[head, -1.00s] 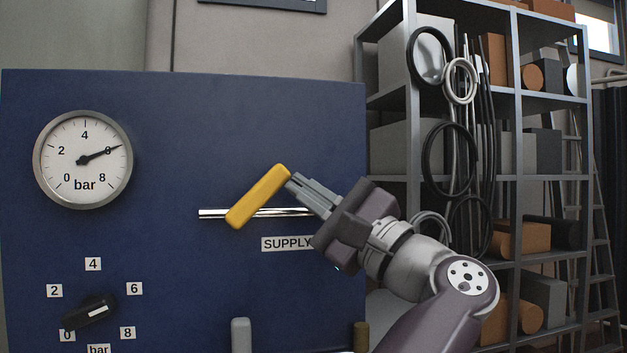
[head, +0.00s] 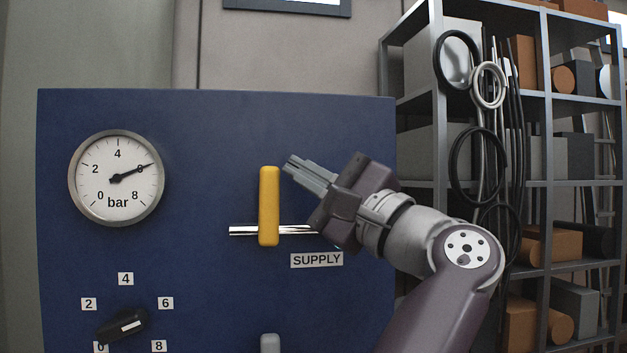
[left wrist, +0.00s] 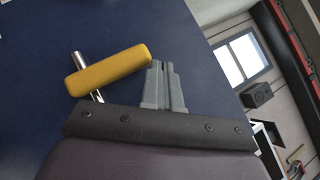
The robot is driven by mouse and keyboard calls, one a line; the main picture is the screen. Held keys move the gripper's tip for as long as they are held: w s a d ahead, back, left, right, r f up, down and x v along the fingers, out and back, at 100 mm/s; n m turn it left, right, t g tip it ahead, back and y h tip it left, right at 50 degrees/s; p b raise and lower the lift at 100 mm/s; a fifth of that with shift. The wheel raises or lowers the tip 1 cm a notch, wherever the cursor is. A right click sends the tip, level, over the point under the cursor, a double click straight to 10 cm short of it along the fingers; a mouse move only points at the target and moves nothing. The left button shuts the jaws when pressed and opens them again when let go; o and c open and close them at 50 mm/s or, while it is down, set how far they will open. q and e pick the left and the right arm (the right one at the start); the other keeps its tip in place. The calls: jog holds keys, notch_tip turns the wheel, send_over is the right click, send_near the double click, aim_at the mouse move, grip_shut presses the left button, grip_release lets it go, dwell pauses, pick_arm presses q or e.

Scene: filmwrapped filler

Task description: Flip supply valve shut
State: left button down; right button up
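The yellow supply valve handle (head: 269,206) stands upright on the blue panel, across the shiny horizontal pipe (head: 243,231). The SUPPLY label (head: 317,260) is below and to its right. My left gripper (head: 291,165) is shut and empty, just right of the handle's upper end. In the left wrist view, the handle (left wrist: 110,71) lies left of the gripper fingers (left wrist: 160,66), its end very near the fingertips. I cannot tell whether they touch. My right gripper is not in view.
A grey post top (head: 270,343) shows at the bottom. A loaded metal shelf (head: 545,100) stands at the right.

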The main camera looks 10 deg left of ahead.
pick_arm(q)
jog(key=shift+s+a+r, duration=0.1)
jog(key=shift+a, duration=0.05)
dwell(0.4)
jog(key=b+v, duration=0.1)
jog(key=v, duration=1.1)
jog(key=shift+d+f, duration=0.25)
jog(key=shift+d, duration=0.05)
jog(key=shift+s, duration=0.15)
